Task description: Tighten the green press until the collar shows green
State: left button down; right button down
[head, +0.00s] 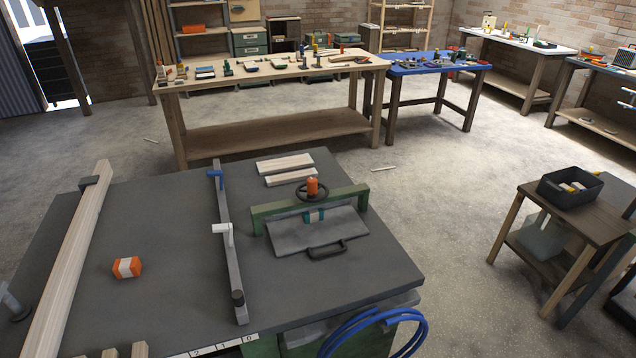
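The green press (270,212) stands on the dark grey bench top (165,230), right of its middle. It is a green crossbeam on two end posts above a grey plate with a dark handle (327,250) at its front. A dark handwheel (312,192) with an upright orange knob (312,185) sits above the beam. Neither of my grippers is in view.
A long grey bar with a blue clamp (215,175) and a white lever lies left of the press. An orange block (127,267) and a long wooden board (70,255) are farther left. Two pale boards (285,163) lie behind the press. Blue hose (375,325) hangs at the front.

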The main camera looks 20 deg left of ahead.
aim_at(311, 184)
jog(key=u, duration=1.75)
jog(key=i+l+u, duration=0.15)
jog(key=l, duration=0.15)
jog(key=l+u, duration=0.15)
jog(key=i+l+u, duration=0.1)
jog(key=l, duration=0.35)
jog(key=i+j, duration=0.05)
